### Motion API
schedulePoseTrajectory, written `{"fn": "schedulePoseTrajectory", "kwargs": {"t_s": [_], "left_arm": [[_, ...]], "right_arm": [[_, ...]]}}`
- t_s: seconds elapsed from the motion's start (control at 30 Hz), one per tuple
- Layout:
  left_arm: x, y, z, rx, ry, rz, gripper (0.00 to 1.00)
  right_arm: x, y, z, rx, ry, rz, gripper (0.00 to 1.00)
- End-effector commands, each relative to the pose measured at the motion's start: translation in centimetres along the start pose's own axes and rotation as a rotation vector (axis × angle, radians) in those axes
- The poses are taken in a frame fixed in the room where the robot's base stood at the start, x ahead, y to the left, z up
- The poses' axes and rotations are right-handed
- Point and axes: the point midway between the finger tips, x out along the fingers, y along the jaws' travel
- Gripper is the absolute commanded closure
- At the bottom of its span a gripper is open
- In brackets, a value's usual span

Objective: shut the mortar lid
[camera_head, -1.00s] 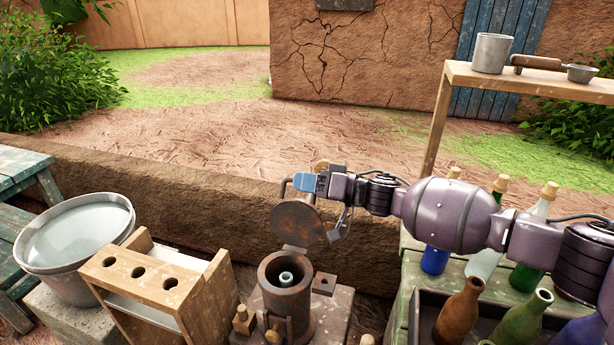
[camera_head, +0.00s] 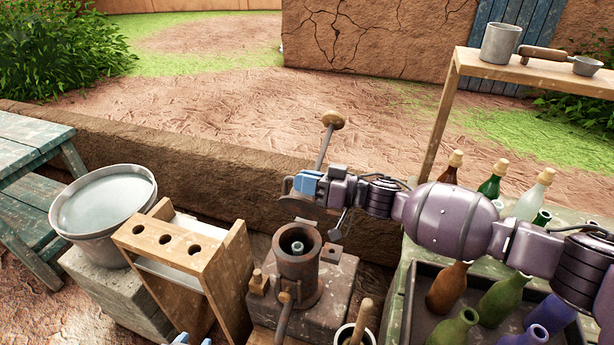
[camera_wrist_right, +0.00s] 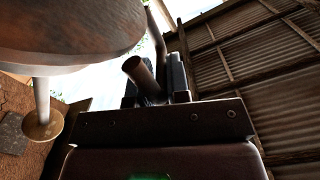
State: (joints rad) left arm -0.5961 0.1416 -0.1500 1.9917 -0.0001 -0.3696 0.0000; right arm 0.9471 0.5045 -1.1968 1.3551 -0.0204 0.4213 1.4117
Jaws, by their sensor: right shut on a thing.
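The mortar (camera_head: 298,268) is a rusty upright cylinder on a block at the bottom middle of the head view. Its mouth is uncovered, with a small pale ring inside. The rusty round lid (camera_head: 308,209) is tilted above the mortar's back rim, partly hidden by my gripper. A rod with a wooden knob (camera_head: 333,120) rises behind it. My right gripper (camera_head: 303,184) is shut on the lid's handle, which shows as a dark bar (camera_wrist_right: 140,75) in the right wrist view. The disc (camera_wrist_right: 70,30) fills that view's upper left. Only blue tips of my left gripper (camera_head: 193,341) show at the bottom edge.
A wooden rack with holes (camera_head: 178,242) and a bucket (camera_head: 103,210) stand left. Several bottles (camera_head: 503,296) stand in a tray and behind it at right. A small pot with a stick (camera_head: 352,334) is at front. A low wall (camera_head: 215,170) runs behind.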

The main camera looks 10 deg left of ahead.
Motion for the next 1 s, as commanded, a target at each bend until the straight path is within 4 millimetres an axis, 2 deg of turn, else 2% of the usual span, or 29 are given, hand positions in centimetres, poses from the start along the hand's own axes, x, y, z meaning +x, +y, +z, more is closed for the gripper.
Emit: {"fn": "schedulePoseTrajectory", "kwargs": {"t_s": [0.23, 0.27, 0.4, 0.77, 0.87, 1.0], "left_arm": [[0.0, 0.0, 0.1, 0.000, -0.001, 0.000, 0.57], [0.0, 0.0, 0.1, 0.000, -0.001, 0.000, 0.57], [0.0, 0.0, 0.2, 0.000, -0.003, 0.000, 0.57], [-0.3, -0.1, 0.7, -0.001, -0.013, -0.002, 0.57], [-0.3, -0.1, 0.7, -0.001, -0.012, -0.002, 0.57], [-0.3, -0.1, 0.6, 0.000, -0.011, -0.002, 0.57]], "right_arm": [[0.1, -0.1, 0.3, 0.009, -0.001, -0.002, 1.00], [0.1, -0.1, 0.3, 0.009, -0.001, -0.002, 0.81], [0.0, -0.1, 0.2, 0.007, -0.001, -0.001, 0.62], [-0.2, 0.0, 0.2, 0.004, -0.001, -0.001, 0.62], [-1.0, 0.0, 0.2, 0.004, -0.001, 0.000, 0.62], [-3.2, 0.1, 0.2, 0.004, -0.002, 0.002, 0.62]]}}
